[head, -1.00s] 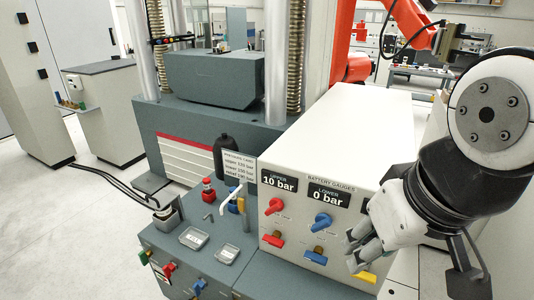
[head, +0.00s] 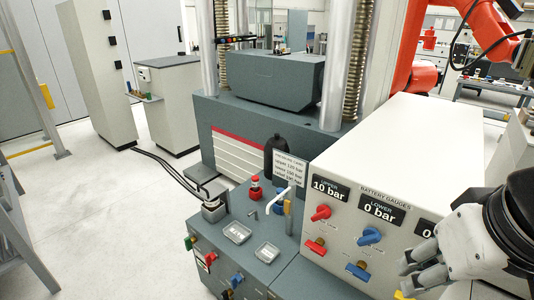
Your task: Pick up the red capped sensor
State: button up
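The red-capped sensor (head: 255,187) stands upright on the dark grey bench top (head: 262,229), left of the white gauge box. It is small, with a red cap over a red and pale body. My gripper (head: 404,276) is at the lower right, in front of the gauge box and well apart from the sensor. Its fingers look spread, with nothing between them. Part of the wrist is cut off by the right edge.
A black bottle (head: 277,157), a label card (head: 289,170) and a white lever (head: 282,197) stand close to the sensor. Two small trays (head: 237,232) lie in front of it. The gauge box (head: 400,150) with red and blue valves fills the right. Open floor lies left.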

aim_at(255, 179)
jog(key=i+j+z, duration=0.2)
jog(key=j, duration=0.65)
jog(key=j+z, duration=0.15)
jog(key=j, duration=0.65)
jog(key=i+j+z, duration=0.2)
jog(key=j+z, duration=0.2)
jog(key=j, duration=1)
jog(key=j+z, duration=0.45)
jog(key=j, duration=0.95)
jog(key=i+j, duration=0.1)
jog(key=j, duration=0.6)
jog(key=z, duration=0.05)
